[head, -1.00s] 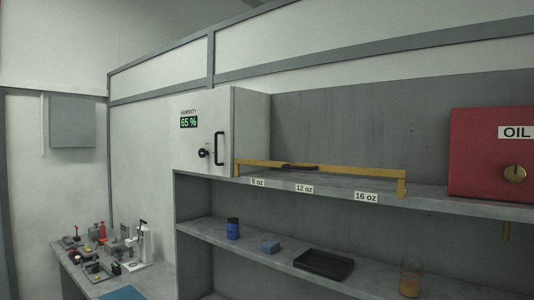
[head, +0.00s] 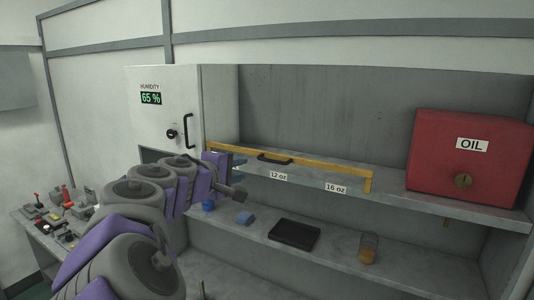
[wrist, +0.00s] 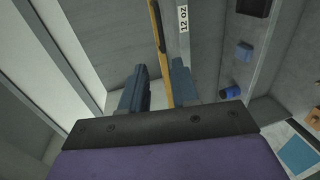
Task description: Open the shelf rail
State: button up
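The yellow shelf rail (head: 320,166) runs along the front of the upper shelf, with a dark handle (head: 273,158) near its middle. My gripper (head: 240,169) is at the left part of the rail, left of the handle, and hides the 8 oz label area. In the wrist view my gripper (wrist: 158,85) is open, its two blue fingers apart. The rail (wrist: 157,40) runs down the picture into the space between the fingers. Nothing is held. I cannot tell whether the fingers touch the rail.
A white humidity cabinet (head: 180,95) stands left of the rail. A red OIL box (head: 470,150) sits at the right on the upper shelf. The lower shelf holds a black tray (head: 294,234), a blue block (head: 245,218) and a glass (head: 368,248). A cluttered bench (head: 45,225) is at left.

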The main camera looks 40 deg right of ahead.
aim_at(272, 162)
jog(key=x, duration=0.6)
jog(key=p+x, duration=0.1)
jog(key=x, duration=0.5)
jog(key=s+p+x, duration=0.1)
jog(key=x, duration=0.5)
jog(key=shift+w+d, duration=0.15)
jog(key=shift+d, duration=0.3)
jog(key=shift+w+a+f, duration=0.1)
jog(key=shift+w+a, duration=0.1)
jog(key=shift+a, duration=0.1)
jog(key=shift+c, duration=0.3)
jog(key=shift+s, duration=0.1)
grip_shut()
